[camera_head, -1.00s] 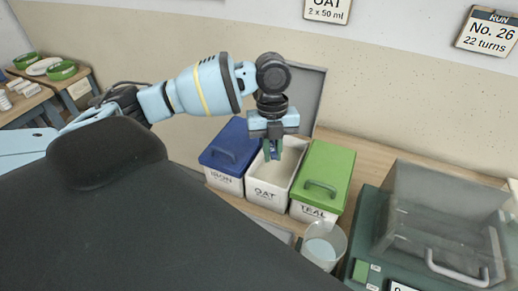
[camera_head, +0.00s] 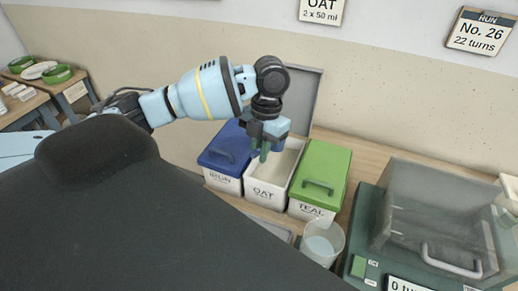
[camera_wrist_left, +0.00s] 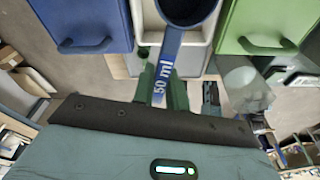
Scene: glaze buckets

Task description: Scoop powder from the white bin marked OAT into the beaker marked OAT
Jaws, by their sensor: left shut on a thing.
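The white bin marked OAT (camera_head: 262,192) stands open on the bench with pale powder (camera_head: 287,165) inside. My left gripper (camera_head: 262,152) is over the bin's opening, pointing down. It is shut on the handle of a blue scoop (camera_wrist_left: 167,65) marked 50 ml. The scoop's round bowl is cut off at the top of the wrist view, above the white bin; I cannot tell whether it holds powder. A clear beaker (camera_head: 322,243) stands in front of the green-lidded bin; no OAT mark is legible on it. My right gripper is not in view.
A blue-lidded bin (camera_head: 225,155) stands left of the white bin and a green-lidded bin marked TEAL (camera_head: 321,178) stands right. A machine with a clear cover (camera_head: 435,215) is at the right. The grey lid (camera_head: 303,95) stands up behind the white bin.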

